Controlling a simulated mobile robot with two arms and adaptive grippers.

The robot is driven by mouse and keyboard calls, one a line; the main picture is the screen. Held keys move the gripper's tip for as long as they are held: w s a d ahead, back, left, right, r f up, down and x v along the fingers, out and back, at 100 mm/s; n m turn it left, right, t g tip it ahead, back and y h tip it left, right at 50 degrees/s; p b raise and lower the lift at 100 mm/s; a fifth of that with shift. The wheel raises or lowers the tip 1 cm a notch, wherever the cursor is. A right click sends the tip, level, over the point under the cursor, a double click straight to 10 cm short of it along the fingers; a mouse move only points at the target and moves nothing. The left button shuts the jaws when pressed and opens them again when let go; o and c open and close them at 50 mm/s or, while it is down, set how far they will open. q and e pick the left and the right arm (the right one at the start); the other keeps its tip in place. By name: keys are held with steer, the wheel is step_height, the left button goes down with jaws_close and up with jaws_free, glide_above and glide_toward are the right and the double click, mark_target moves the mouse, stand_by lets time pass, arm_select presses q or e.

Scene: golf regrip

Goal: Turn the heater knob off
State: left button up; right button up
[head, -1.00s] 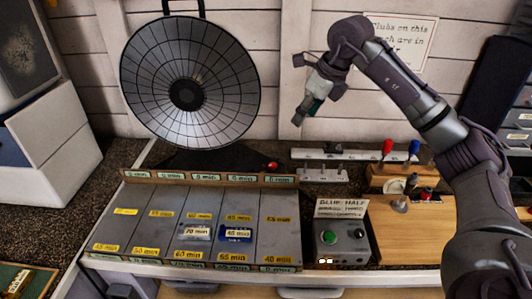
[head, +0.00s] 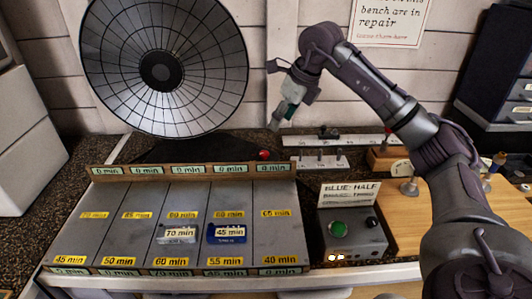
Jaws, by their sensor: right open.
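The heater (head: 162,72) is a large round dish with a dark wire grille, standing at the back of the bench on a dark base. A small red knob (head: 263,155) sits at the right end of that base. My right gripper (head: 277,121) is open and empty. It points downward, above and slightly right of the knob, apart from it. The knob's setting is too small to read. My left gripper is not in view.
In front of the heater lies a grey panel (head: 105,225) of time-marked lanes, with a grey tag (head: 178,234) and a blue tag (head: 226,234). A control box (head: 350,240) with a green button stands right of it. A ruled rail (head: 345,141) lies behind.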

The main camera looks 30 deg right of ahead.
mark_target(265, 153)
steer(key=p+x, duration=0.1)
steer(key=x, duration=1)
steer(key=shift+p, duration=0.35)
steer(key=shift+x, duration=0.95)
steer(key=shift+c, duration=0.2)
jaws_close()
